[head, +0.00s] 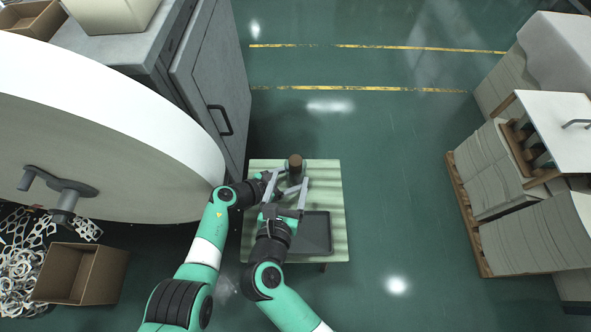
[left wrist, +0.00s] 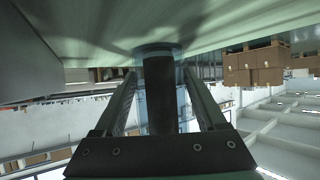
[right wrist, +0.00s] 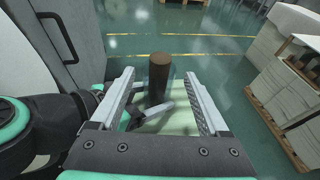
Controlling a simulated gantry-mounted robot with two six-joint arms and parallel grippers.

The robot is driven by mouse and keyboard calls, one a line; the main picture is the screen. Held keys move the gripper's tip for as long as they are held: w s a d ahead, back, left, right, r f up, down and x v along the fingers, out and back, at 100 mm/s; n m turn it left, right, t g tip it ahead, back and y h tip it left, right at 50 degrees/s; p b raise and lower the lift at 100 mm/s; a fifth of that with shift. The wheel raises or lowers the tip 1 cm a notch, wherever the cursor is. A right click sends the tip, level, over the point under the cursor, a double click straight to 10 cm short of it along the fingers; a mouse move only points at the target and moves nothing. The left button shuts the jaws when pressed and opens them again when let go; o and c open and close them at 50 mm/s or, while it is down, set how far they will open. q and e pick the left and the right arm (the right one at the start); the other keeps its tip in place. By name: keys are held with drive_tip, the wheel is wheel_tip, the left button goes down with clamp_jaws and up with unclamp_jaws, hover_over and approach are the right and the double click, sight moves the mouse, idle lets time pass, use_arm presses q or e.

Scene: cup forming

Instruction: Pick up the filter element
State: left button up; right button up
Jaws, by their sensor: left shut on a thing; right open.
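The filter element (head: 295,163) is a dark cylinder with a brown top, standing upright on the small pale green table (head: 329,190). In the left wrist view it is the dark cylinder (left wrist: 159,98) between the fingers, with a clear round piece at its table end. My left gripper (left wrist: 160,84) is shut on it from the left side. My right gripper (right wrist: 158,76) is open and empty, its fingers pointing at the filter element (right wrist: 159,72) from the near side. The left fingers partly hide the lower part of the cylinder in the right wrist view.
A dark tray (head: 316,234) lies on the table's right front. A grey cabinet (head: 213,85) and a large white round machine part (head: 110,130) stand left. Stacked sheets on a pallet (head: 515,225) are at right. An open cardboard box (head: 85,272) sits lower left. Floor right of the table is clear.

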sight(294, 166)
drive_tip(key=shift+x, duration=2.85)
drive_tip(key=shift+d, duration=0.1)
clamp_jaws()
